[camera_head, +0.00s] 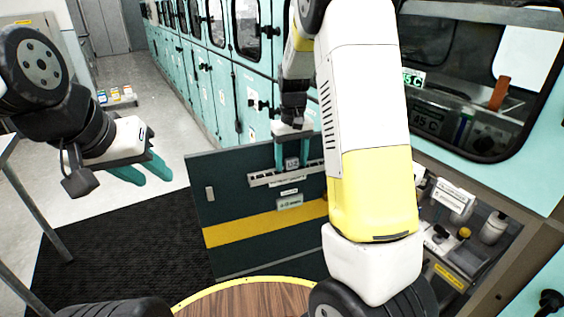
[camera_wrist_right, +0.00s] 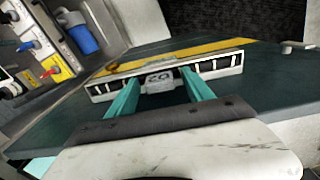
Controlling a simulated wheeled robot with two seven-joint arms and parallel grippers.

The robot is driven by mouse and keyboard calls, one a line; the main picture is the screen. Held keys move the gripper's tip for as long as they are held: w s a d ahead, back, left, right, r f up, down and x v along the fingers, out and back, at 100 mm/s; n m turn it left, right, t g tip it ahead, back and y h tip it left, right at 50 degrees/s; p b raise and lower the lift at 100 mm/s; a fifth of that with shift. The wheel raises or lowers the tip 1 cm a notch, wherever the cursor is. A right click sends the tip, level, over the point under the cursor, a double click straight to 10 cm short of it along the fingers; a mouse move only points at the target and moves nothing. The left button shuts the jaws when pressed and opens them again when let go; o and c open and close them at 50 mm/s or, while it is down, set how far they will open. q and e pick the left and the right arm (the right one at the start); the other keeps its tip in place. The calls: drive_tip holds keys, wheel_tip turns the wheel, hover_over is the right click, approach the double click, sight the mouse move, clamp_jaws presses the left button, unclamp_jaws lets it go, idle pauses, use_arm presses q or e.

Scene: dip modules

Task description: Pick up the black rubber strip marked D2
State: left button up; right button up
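A grey block marked D2 (camera_head: 292,163) sits in the middle of a pale slotted rail (camera_head: 262,181) on the dark green panel. The block (camera_wrist_right: 159,78) also shows in the right wrist view, with its label upside down. I cannot make out a separate black strip. My right gripper (camera_head: 292,158) is above the rail, its teal fingers pointing down on either side of the block. In the right wrist view the fingers (camera_wrist_right: 160,88) are open, with a small gap on each side. My left gripper (camera_head: 152,175) is empty and open at the left, away from the panel.
The dark panel (camera_head: 228,215) has a yellow stripe and stands in front of teal cabinets (camera_head: 215,85). An open compartment with switches and fittings (camera_head: 463,232) is at the right. A round wooden surface (camera_head: 245,300) is at the bottom. The dark floor mat (camera_head: 120,240) looks clear.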

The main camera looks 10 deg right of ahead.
clamp_jaws()
drive_tip(key=shift+r, duration=0.1)
